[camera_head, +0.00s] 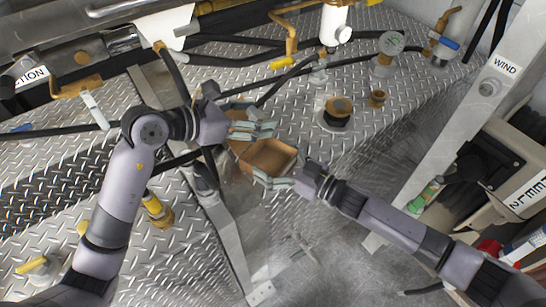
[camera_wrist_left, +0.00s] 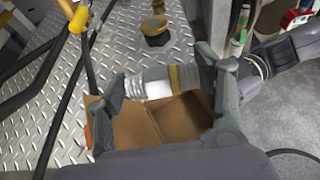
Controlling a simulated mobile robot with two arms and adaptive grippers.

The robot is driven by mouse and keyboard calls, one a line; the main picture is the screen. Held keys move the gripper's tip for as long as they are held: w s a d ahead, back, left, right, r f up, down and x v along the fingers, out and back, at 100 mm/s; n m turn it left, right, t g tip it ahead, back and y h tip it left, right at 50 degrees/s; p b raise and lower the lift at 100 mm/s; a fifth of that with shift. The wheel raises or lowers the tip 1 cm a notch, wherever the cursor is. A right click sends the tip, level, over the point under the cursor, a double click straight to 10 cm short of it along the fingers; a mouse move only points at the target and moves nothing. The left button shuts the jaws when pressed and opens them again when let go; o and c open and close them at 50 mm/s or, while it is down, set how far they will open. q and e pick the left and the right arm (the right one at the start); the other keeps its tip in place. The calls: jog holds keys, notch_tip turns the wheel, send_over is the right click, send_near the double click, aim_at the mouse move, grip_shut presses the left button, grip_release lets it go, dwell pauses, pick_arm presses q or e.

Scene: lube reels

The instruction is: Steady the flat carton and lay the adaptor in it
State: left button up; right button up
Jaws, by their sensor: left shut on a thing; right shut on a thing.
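The flat carton (camera_head: 270,156) is an open brown box in the middle of the head view; it also shows in the left wrist view (camera_wrist_left: 135,128). My left gripper (camera_head: 257,131) is over the carton's far left part. In the left wrist view it is shut on the adaptor (camera_wrist_left: 158,83), a silver-white cylinder with a gold band, held crosswise above the open carton. The adaptor is hard to make out in the head view. My right gripper (camera_head: 271,181) is shut on the carton's near right wall. The carton's far side is partly hidden by my left gripper.
A brown-topped round fitting (camera_head: 338,110) and a smaller one (camera_head: 377,97) stand on the tread plate right of the carton. Black hoses cross behind. A yellow-capped fitting (camera_head: 155,207) stands at left. A white post (camera_head: 440,130) rises at right.

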pick_arm(q)
jog(key=shift+f, duration=2.15)
jog(key=o, duration=1.3)
jog(key=shift+a, duration=0.1)
jog(key=v, duration=1.2)
jog(key=shift+s, duration=0.1)
jog(key=shift+f, duration=0.1)
pick_arm(e)
jog(key=o, duration=0.9)
